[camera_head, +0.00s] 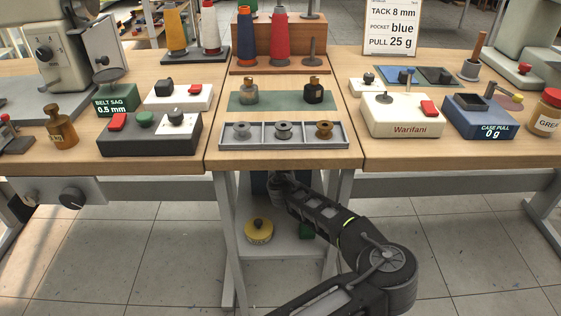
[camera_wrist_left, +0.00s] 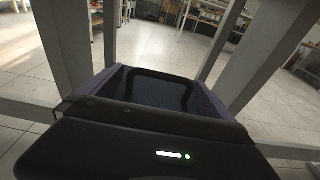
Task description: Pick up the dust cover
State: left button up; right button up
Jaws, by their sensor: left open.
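No object is plainly recognisable as the dust cover. A dark blue piece (camera_head: 258,184) shows under the front of the middle table, partly hidden by the tabletop and my arm. My left gripper (camera_head: 278,181) is beside it, small and dark under the table edge; the jaws are open and I see nothing held. In the left wrist view, a dark, purple-sided shape (camera_wrist_left: 207,103) with a black arched bar lies just beyond the gripper housing. I cannot tell whether it is the cover or touches the jaws. My right gripper is not in view.
The middle table's legs (camera_head: 229,245) stand on both sides of my left arm. A yellow round tin (camera_head: 259,231) and a green item (camera_head: 306,230) sit on the low shelf. A grey tray (camera_head: 284,145) with three spools lies on the tabletop above.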

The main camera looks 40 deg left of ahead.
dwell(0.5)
pick_arm(q)
jog(key=c, duration=1.9)
jog(key=shift+c, duration=0.6)
jog(key=shift+r, duration=0.2)
